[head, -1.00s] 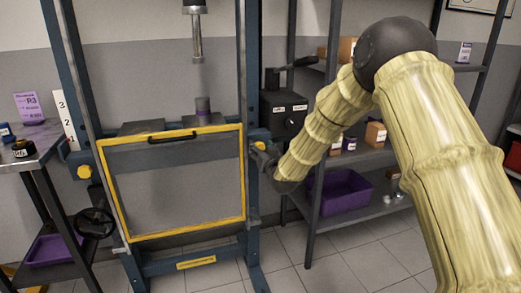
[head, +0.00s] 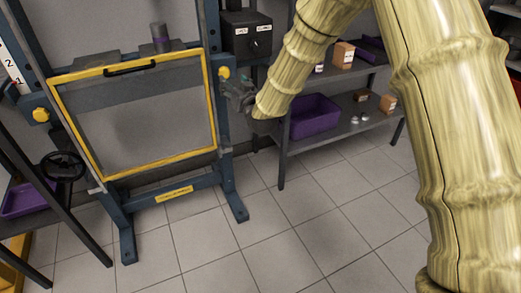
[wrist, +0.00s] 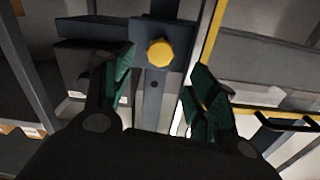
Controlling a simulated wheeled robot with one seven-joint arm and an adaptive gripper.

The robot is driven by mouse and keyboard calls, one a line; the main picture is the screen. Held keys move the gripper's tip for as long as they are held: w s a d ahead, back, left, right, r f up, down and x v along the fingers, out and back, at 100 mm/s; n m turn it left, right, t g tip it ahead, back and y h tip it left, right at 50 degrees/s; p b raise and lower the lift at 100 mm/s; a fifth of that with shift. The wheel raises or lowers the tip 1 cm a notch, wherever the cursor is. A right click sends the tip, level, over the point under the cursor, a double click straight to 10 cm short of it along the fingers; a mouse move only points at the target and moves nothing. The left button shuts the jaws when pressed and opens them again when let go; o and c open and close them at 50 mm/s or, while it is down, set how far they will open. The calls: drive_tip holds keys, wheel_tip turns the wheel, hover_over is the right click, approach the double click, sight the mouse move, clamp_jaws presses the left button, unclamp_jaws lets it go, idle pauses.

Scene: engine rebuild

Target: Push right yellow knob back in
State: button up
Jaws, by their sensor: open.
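The right yellow knob (head: 224,72) sits on the right blue post of the press frame (head: 213,110), beside the top right of the yellow-edged guard (head: 130,165). In the wrist view the knob (wrist: 160,53) shows nearly face-on, so how far it sticks out cannot be told. My gripper (head: 241,96) is just right of and below the knob in the head view. In the wrist view my gripper (wrist: 160,75) is open and empty, with its dark green fingers apart to the left and right of the knob in the picture. I see no contact with it.
A left yellow knob (head: 41,115) is on the other post. A dark control box (head: 246,35) is just above and right of my gripper. A shelf (head: 340,133) with a purple bin (head: 313,117) stands to the right. The tiled floor (head: 300,220) in front is clear.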

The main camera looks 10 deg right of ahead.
drive_tip(key=s+d+f+g+h+p, duration=0.1)
drive_tip(key=s+d+f+g, duration=0.1)
drive_tip(key=s+f, duration=0.5)
drive_tip(key=s+d+f+g+h+p, duration=0.1)
drive_tip(key=s+d+f, duration=0.3)
drive_tip(key=f, duration=0.7)
drive_tip(key=shift+s+d+m+g, duration=0.4)
drive_tip(key=shift+s+g, duration=0.4)
drive_tip(key=shift+s, duration=0.55)
drive_tip(key=shift+a+r, duration=0.1)
